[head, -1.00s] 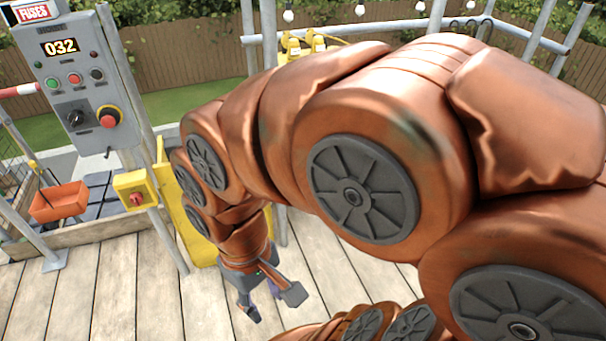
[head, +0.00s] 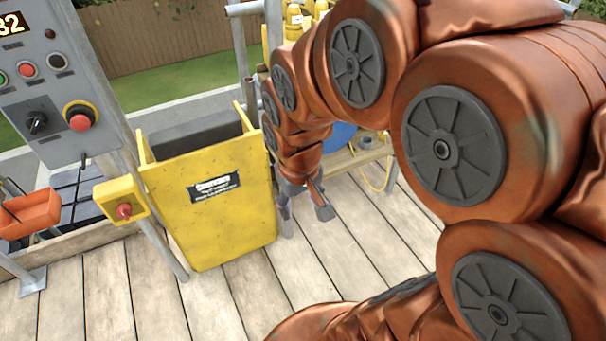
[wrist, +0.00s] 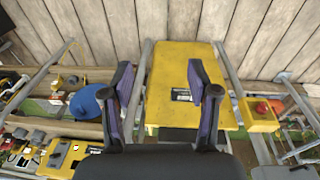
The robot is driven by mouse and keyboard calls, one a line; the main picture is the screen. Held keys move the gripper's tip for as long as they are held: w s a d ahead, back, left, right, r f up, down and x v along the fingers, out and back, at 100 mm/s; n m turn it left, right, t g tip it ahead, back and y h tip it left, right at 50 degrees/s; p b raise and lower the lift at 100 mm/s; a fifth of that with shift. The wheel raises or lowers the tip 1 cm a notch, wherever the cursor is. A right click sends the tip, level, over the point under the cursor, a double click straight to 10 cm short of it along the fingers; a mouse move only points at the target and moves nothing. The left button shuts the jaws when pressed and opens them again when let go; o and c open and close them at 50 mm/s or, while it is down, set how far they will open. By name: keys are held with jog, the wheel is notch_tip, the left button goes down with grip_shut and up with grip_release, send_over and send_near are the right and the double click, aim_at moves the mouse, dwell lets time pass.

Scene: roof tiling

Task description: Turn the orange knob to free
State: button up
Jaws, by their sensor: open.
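A yellow box (head: 121,201) on a post carries a red-orange knob (head: 124,211), the nearest match to the orange knob. Its markings are too small to read. The knob also shows in the wrist view (wrist: 262,108), at the right. My gripper (head: 304,207) is open and points down, to the right of the yellow box and well apart from it. In the wrist view my gripper (wrist: 161,85) has its two fingers spread over a yellow bin, with nothing between them.
A yellow bin (head: 225,225) with a black label stands between the box and my gripper. A grey control panel (head: 52,92) with a red button (head: 80,122) and a black switch (head: 37,123) is above the box. An orange tray (head: 30,214) is at left. Floorboards in front are clear.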

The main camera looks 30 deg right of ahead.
jog(key=w+d+f+t+h+b, duration=0.1)
jog(key=w+d+f+t+b, duration=0.2)
jog(key=w+d+f+b, duration=0.45)
jog(key=w+d+f+t+b, duration=0.2)
jog(key=w+d+f+b, duration=0.2)
jog(key=w+f, duration=0.7)
jog(key=w+d+f+t+h+b, duration=0.1)
jog(key=w+d+f+t+b, duration=0.35)
jog(key=w, duration=0.85)
jog(key=w+d+f+t+b, duration=0.2)
jog(key=d+f+b, duration=0.25)
jog(key=f, duration=0.35)
jog(key=w+d+f+t+y+b, duration=0.1)
jog(key=w+d+f+t+b, duration=0.25)
jog(key=f+b, duration=0.35)
jog(key=w+d+f+t+b, duration=0.2)
jog(key=d+f+b, duration=0.3)
jog(key=f, duration=0.5)
jog(key=w+b, duration=0.2)
jog(key=w, duration=0.4)
jog(key=shift+w+r, duration=0.1)
jog(key=shift+w+d+r, duration=0.1)
jog(key=shift+w+r, duration=0.05)
jog(key=shift+w, duration=0.35)
jog(key=c, duration=1.1)
jog(key=shift+c, duration=0.2)
